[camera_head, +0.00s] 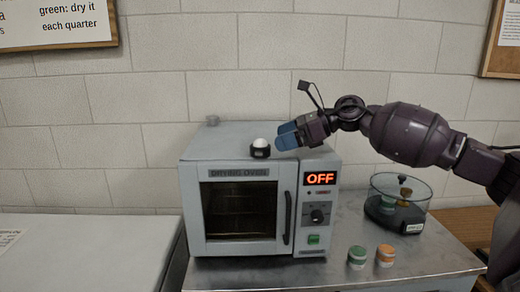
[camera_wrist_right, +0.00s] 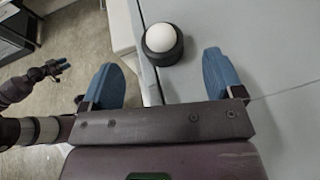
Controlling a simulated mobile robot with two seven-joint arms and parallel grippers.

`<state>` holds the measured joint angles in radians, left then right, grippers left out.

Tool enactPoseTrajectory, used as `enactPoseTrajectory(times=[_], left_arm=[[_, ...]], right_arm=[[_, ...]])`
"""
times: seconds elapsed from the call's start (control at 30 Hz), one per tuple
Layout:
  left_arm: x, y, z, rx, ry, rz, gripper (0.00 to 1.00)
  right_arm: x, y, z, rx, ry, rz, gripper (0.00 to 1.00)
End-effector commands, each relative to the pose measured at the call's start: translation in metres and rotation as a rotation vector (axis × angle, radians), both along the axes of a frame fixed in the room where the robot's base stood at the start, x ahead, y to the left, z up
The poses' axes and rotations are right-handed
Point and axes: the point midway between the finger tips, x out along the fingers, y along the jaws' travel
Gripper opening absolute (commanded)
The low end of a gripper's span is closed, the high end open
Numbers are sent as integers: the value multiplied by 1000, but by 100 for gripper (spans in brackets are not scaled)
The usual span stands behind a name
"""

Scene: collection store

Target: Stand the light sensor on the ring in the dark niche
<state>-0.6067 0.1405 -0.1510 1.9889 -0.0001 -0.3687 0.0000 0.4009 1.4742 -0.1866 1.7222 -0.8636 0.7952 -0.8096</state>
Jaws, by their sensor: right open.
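The light sensor, a black puck with a white dome (camera_head: 260,148), stands upright on top of the grey drying oven (camera_head: 190,168), near its front edge. My right gripper (camera_head: 287,135) is open and empty just right of the sensor. In the right wrist view the sensor (camera_wrist_right: 163,43) lies ahead, between the lines of the two blue fingers and a little beyond their tips. It appears apart from both fingers. My left gripper (camera_wrist_right: 60,68) shows small at the left of that view, over the floor; its jaw state is unclear. I cannot make out the niche or its ring.
The oven's door is shut and its display (camera_head: 320,178) reads OFF. On the metal table (camera_head: 410,262) stand a glass desiccator (camera_head: 384,218), a green-lidded jar (camera_head: 357,257) and an orange-lidded jar (camera_head: 386,255). A white surface (camera_head: 80,250) lies left.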

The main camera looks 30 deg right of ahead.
Motion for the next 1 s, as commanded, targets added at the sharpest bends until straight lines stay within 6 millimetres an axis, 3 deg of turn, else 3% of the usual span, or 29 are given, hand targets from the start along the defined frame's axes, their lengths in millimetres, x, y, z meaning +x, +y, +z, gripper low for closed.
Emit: enactPoseTrajectory(times=[0.27, 0.63, 0.93, 1.0], left_arm=[[5, 0, 5, 0, -10, -2, 43], [8, 0, 20, 2, -21, -3, 43], [6, 1, 19, 2, -18, -2, 43], [5, 1, 18, 2, -16, -2, 43]], right_arm=[[8, 9, -4, 0, -3, 1, 86], [35, 37, -22, 1, -2, 1, 86], [37, 40, -25, -2, 0, -1, 86], [37, 40, -25, -2, 0, -1, 77]])
